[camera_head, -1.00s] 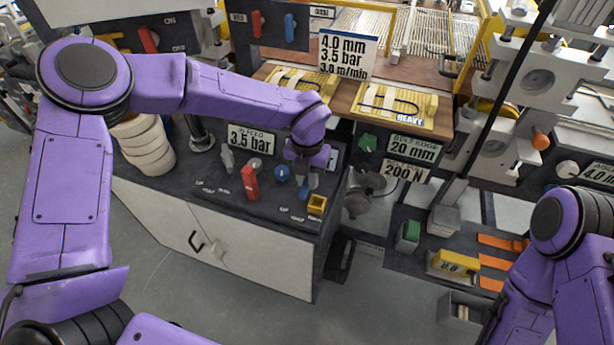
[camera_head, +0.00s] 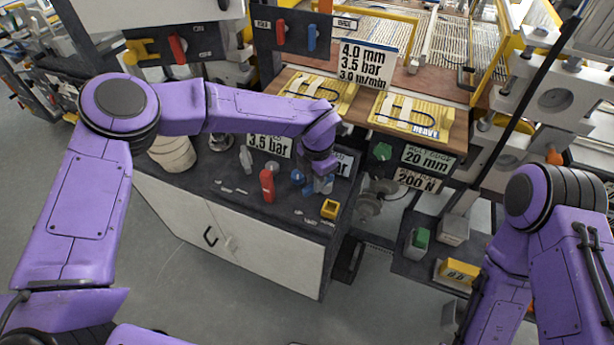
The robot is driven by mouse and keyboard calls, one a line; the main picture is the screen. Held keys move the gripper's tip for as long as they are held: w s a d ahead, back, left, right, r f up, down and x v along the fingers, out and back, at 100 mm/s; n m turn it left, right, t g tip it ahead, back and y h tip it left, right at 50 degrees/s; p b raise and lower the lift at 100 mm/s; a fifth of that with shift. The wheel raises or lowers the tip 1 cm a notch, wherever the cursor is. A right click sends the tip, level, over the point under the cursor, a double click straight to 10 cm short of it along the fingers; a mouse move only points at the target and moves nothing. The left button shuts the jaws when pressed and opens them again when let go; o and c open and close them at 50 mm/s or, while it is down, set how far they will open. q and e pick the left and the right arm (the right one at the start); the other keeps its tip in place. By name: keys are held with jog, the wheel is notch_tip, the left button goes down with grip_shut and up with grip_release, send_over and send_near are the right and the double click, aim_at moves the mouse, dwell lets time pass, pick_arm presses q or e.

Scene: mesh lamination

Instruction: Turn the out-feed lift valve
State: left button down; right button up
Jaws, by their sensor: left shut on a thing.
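My left gripper (camera_head: 321,185) points down at the right part of the dark cabinet top. It is shut on a small blue-handled valve (camera_head: 308,190), mostly hidden by the fingers; its label and exact turn angle cannot be read. A round blue knob (camera_head: 297,176) stands just left of the gripper, apart from it. A red lever (camera_head: 267,186) stands upright further left. A yellow block-shaped part (camera_head: 329,209) sits just in front of the gripper. My right arm shows at the right, but its gripper is out of view.
The "3.5 bar" sign (camera_head: 269,145) stands behind the controls. An upper panel holds another red lever (camera_head: 269,33) and blue lever (camera_head: 311,38). Yellow plates (camera_head: 413,115) lie on a wooden board behind. A green button box (camera_head: 419,239) is to the right. The floor in front is clear.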

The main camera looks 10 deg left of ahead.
pick_arm(q)
jog(key=shift+w+a+m+p, duration=0.15)
jog(key=shift+w+m+p, duration=0.2)
jog(key=shift+m, duration=0.55)
jog(key=c, duration=1)
grip_release()
jog(key=shift+c, duration=0.2)
notch_tip(320, 180, up, 10)
jog(key=b, duration=0.3)
jog(key=shift+r, duration=0.25)
